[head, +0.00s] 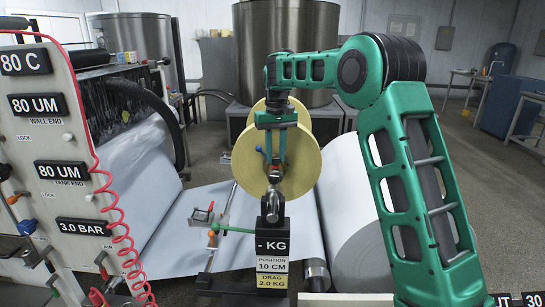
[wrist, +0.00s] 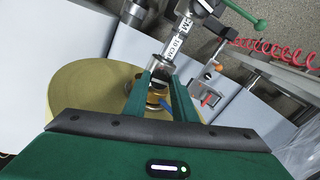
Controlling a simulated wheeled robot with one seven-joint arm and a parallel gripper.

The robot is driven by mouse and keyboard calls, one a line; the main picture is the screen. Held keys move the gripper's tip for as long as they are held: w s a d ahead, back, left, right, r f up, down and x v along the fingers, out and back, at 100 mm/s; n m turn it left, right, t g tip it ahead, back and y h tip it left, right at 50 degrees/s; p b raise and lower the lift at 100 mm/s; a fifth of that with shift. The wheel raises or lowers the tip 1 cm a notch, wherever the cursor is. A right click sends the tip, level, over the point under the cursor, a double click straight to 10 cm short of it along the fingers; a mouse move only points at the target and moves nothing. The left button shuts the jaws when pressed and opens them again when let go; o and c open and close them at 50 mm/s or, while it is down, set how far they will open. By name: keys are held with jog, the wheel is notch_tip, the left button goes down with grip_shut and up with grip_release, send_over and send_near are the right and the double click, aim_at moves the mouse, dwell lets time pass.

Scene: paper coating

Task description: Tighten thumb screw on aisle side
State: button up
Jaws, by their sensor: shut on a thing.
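My gripper (head: 272,182) points down in front of a yellow roll (head: 305,160). In the wrist view its two green fingers (wrist: 160,105) stand on either side of a brass-coloured round part with a small blue lever (wrist: 165,102), which I take to be the thumb screw. The blue lever also shows beside the left finger in the head view (head: 262,152). The fingers hide much of the part, and how far it is turned cannot be told. Metal fittings (head: 273,200) lie just below, above a black post with a scale sign (head: 272,247).
A red-handled clamp (head: 202,215) stands further left. A panel with gauge labels (head: 60,170) and a red coiled hose (head: 118,220) fills the left side. A white paper roll (head: 350,200) lies close on the right.

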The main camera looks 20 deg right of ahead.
aim_at(275, 158)
jog(key=shift+a+m, duration=0.2)
jog(key=shift+m, duration=1)
jog(key=o, duration=1)
jog(key=shift+m, duration=0.3)
jog(key=shift+o, duration=0.2)
jog(key=shift+d+r, duration=0.1)
jog(key=shift+r, duration=0.15)
notch_tip(275, 158, up, 10)
jog(key=shift+r, duration=0.15)
